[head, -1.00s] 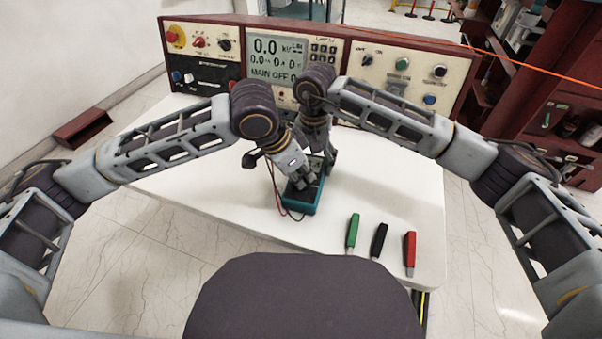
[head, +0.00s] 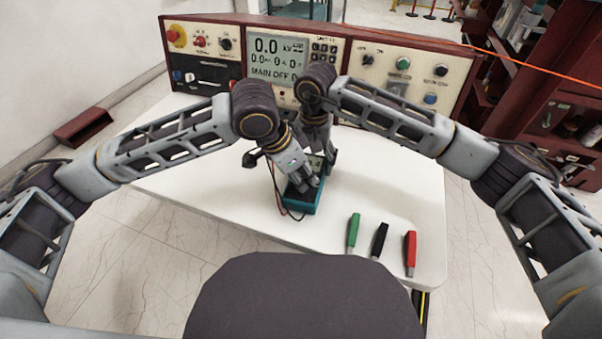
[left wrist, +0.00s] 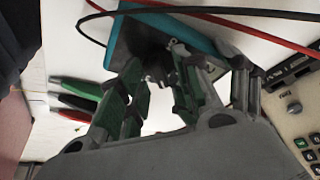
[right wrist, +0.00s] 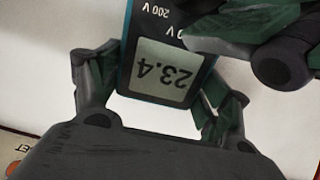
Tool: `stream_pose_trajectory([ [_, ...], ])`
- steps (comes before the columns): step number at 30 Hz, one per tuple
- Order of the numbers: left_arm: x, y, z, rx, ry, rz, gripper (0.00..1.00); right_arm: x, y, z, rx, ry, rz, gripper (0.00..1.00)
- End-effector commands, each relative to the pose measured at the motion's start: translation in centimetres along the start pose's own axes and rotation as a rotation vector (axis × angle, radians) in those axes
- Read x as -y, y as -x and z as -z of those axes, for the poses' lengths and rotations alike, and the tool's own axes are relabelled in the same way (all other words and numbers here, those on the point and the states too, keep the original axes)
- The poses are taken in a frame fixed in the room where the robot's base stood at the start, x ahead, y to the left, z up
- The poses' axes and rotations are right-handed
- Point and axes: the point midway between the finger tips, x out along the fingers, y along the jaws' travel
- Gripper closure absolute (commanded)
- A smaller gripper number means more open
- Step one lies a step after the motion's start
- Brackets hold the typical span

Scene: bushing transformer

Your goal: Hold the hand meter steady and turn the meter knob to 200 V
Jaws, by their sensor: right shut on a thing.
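The teal and dark hand meter (head: 302,206) lies on the white table, under both grippers. In the right wrist view its display (right wrist: 165,72) shows 23.4 upside down, with a "200 V" mark beside it. My right gripper (right wrist: 160,88) is shut on the meter's display end, one finger on each side. My left gripper (head: 308,182) is over the meter's dark face. In the left wrist view its fingers (left wrist: 158,75) stand apart around the knob area; contact with the knob is unclear. The knob's setting is hidden.
Green (head: 353,233), black (head: 379,241) and red (head: 410,253) handled probes lie on the table's right front. Red and black leads run from the meter's left side. A control panel (head: 275,70) stands along the back. The table's left part is clear.

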Motion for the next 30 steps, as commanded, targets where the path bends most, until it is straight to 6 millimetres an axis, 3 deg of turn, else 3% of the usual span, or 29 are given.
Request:
stream_pose_trajectory([
  [8, 0.1, 1.8, 0.1, -0.002, 0.000, 0.002, 0.67, 0.0, 0.0, 0.1, -0.001, -0.001, 0.000, 0.61],
  [24, 0.1, 9.4, 0.0, 0.000, 0.001, 0.001, 0.67, 0.0, 0.0, 0.1, -0.001, -0.001, 0.000, 0.61],
  [30, 0.1, 11.2, 0.0, 0.002, 0.001, 0.000, 0.67, -0.1, 0.0, 0.1, -0.001, -0.001, -0.001, 0.61],
])
